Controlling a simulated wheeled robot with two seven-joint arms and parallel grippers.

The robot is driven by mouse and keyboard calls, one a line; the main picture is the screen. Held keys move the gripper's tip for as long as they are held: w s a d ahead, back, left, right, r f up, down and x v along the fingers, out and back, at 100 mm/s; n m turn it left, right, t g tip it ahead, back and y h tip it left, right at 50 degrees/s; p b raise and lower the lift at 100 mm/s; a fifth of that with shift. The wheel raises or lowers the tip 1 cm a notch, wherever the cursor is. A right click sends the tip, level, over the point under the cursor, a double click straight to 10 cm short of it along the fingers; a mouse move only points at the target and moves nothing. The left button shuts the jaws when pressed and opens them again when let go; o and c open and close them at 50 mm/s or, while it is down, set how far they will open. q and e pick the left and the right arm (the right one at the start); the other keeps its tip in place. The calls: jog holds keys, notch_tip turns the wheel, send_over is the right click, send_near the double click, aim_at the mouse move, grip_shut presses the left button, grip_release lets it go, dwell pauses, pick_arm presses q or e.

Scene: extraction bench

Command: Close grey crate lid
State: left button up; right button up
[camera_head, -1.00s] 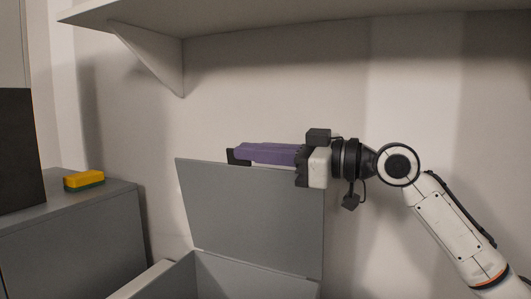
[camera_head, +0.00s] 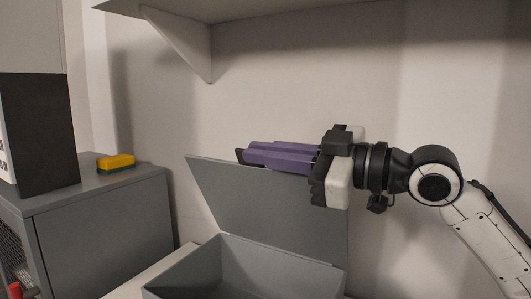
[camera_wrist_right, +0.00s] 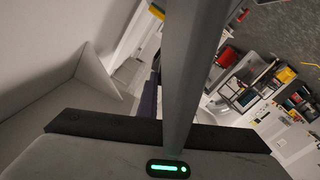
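The grey crate (camera_head: 320,276) stands at the bottom centre of the head view, cut off by the frame edge. Its inside is visible. Its grey lid (camera_head: 265,205) stands raised at the back, leaning back from the opening. My right gripper (camera_head: 243,156) reaches in from the right, its purple fingers lying along the lid's top edge, behind or over it. Contact cannot be told. The finger gap is unclear. In the right wrist view, a grey bar (camera_wrist_right: 193,70) hides most of the fingers, and only a purple sliver shows. My left gripper is out of view.
A grey cabinet (camera_head: 105,225) stands at left with a yellow and green sponge (camera_head: 115,163) and a dark box (camera_head: 40,130) on top. A shelf (camera_head: 240,12) with a bracket hangs above. The wall is close behind the lid. Open space lies above the crate.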

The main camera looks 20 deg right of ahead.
jog(key=o, duration=0.4)
jog(key=shift+d, duration=0.1)
